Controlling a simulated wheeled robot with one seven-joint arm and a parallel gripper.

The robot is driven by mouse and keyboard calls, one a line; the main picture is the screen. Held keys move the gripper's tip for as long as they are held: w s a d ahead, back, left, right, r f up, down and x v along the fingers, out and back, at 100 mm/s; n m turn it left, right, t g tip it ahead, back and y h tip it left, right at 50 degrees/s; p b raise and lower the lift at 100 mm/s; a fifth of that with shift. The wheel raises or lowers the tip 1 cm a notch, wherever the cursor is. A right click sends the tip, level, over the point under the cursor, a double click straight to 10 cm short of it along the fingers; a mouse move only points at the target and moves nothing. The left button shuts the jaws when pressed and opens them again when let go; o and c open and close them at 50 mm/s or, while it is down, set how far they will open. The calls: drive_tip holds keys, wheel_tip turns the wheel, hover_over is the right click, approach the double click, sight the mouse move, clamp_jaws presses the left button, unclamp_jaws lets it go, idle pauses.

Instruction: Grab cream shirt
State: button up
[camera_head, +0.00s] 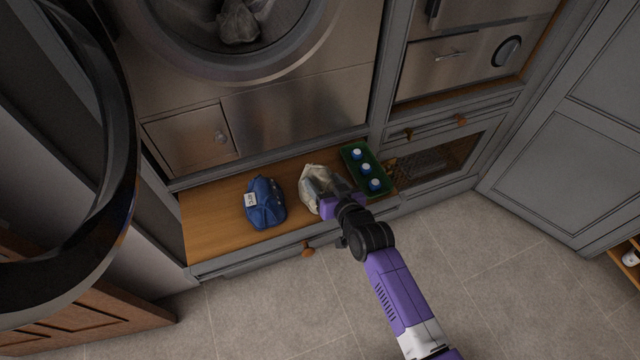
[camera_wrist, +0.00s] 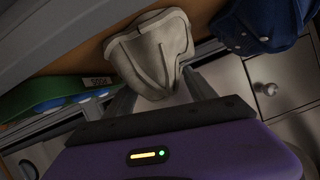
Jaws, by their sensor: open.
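The cream shirt (camera_head: 312,181) is a crumpled bundle on the wooden bench, between a blue garment and a green tray. In the wrist view the cream shirt (camera_wrist: 151,52) sits straight ahead, beyond and partly between the fingers. My gripper (camera_head: 327,188) reaches over the shirt from the front right and covers part of it in the head view. The wrist view shows my gripper (camera_wrist: 160,92) with its two fingers apart, one on each side of the shirt's near end. I cannot tell whether the fingers touch the cloth.
The blue garment (camera_head: 265,203) with a white label lies left of the shirt. The green tray (camera_head: 352,152) with blue-capped bottles (camera_head: 366,168) stands close on the right. The wooden bench (camera_head: 212,215) is clear at the left. A steel washer front (camera_head: 300,110) rises behind.

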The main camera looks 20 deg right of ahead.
clamp_jaws()
drive_tip(key=shift+r, duration=0.15)
